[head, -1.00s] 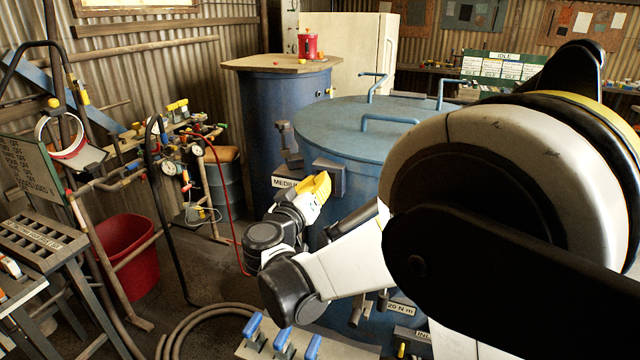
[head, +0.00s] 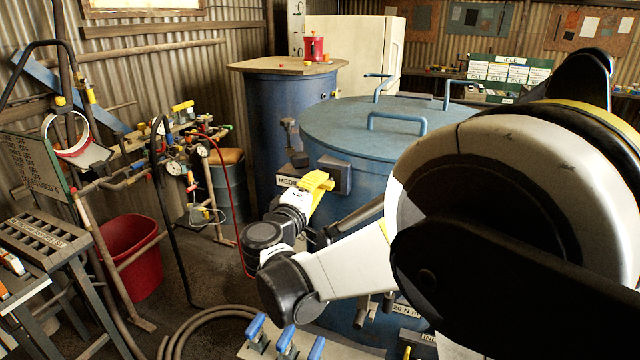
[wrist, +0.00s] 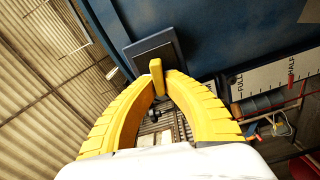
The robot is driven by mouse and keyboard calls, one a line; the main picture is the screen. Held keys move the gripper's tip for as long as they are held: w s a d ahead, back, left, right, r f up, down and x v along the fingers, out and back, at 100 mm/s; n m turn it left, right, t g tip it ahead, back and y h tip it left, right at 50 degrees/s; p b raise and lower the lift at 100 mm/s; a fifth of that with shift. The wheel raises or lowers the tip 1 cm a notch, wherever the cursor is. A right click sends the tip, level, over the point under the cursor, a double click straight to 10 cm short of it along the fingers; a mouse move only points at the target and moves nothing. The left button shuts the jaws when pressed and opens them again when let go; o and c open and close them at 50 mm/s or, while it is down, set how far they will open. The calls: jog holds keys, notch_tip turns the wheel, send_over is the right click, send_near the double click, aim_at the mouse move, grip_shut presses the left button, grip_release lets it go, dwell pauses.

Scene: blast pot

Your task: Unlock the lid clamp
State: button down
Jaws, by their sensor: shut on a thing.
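The big blue pot (head: 345,215) stands in the middle with its round blue lid (head: 395,125) on top. A dark grey box of the lid clamp (head: 338,174) sits on the pot's side near the rim. It also shows as a dark square block in the wrist view (wrist: 148,50). My gripper (head: 322,180) has yellow fingers and is at this clamp. In the wrist view, the fingertips (wrist: 157,75) are together on a small yellow handle in front of the block.
A blue drum (head: 275,110) with a wooden top stands behind the pot. A red bucket (head: 133,255), a gauge-and-hose rack (head: 185,160) and a slotted stand (head: 40,240) are at left. Blue levers (head: 286,340) stand low in front. Some floor shows between bucket and pot.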

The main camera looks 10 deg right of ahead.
jog(key=shift+f+n, duration=0.2)
jog(key=shift+n, duration=0.9)
jog(key=c, duration=1.5)
grip_release()
jog(key=shift+o, duration=0.2)
jog(key=v, duration=1.2)
